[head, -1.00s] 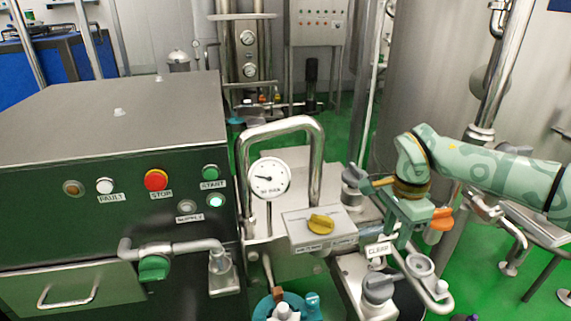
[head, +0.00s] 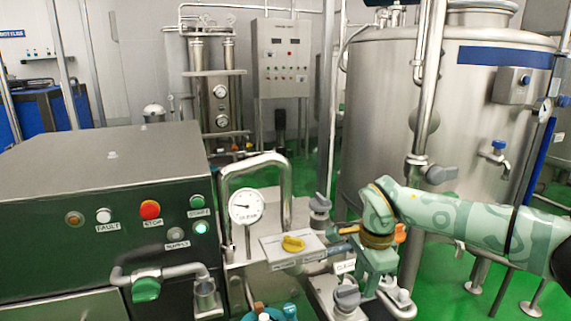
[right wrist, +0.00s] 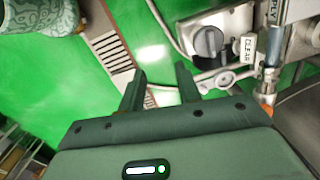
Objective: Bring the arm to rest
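My right arm comes in from the right in the head view, with the right gripper (head: 375,283) pointing down over the pipework beside the yellow-knobbed box. In the right wrist view the two fingers of the right gripper (right wrist: 160,82) stand apart with nothing between them. Green floor and a grated strip show beyond them. The fingertips are hard to make out in the head view. My left arm and left gripper are not in view.
A dark machine (head: 100,190) with a red stop button (head: 150,209) stands at left. A dial gauge (head: 245,206), a yellow knob (head: 293,243) and grey valve handles (head: 347,297) are close by my right gripper. A large steel tank (head: 450,110) stands behind my arm.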

